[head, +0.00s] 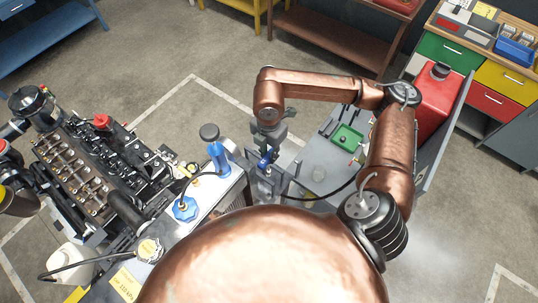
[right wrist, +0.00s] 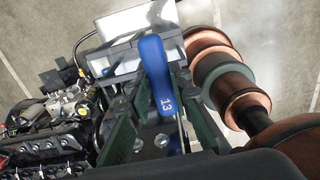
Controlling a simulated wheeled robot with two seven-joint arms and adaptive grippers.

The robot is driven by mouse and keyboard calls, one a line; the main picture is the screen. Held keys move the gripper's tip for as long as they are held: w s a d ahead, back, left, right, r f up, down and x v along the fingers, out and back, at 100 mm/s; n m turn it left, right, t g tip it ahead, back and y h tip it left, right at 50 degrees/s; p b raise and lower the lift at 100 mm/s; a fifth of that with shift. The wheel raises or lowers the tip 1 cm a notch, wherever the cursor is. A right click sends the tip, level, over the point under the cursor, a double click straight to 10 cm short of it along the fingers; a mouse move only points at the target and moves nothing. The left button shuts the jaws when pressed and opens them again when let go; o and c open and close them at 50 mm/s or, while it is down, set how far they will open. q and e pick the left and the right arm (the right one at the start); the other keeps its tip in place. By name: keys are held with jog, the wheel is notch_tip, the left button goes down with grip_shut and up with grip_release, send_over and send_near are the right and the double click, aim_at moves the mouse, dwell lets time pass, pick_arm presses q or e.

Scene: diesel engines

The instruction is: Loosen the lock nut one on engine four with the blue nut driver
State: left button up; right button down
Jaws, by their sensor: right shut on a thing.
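My right gripper (head: 266,150) is above the grey cart beside the engine's radiator. It is shut on the blue nut driver (head: 264,161). In the right wrist view the driver's blue handle (right wrist: 157,75), marked 13, lies between the two dark green fingers. Its working end cannot be made out. The engine (head: 85,165) with black and brown valve gear stands at the left, apart from the gripper. It also shows at the lower left of the right wrist view (right wrist: 50,130). Lock nut one cannot be singled out. My left gripper is not in view.
The radiator with a blue cap (head: 185,208) and an upright blue cylinder (head: 218,157) stands between engine and cart. The grey cart (head: 318,180) carries a green tray (head: 347,138) and a red can (head: 434,100). Open floor lies behind the engine.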

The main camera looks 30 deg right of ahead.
aim_at(269, 155)
jog(key=shift+r+p, duration=1.3)
jog(key=shift+r, duration=1.65)
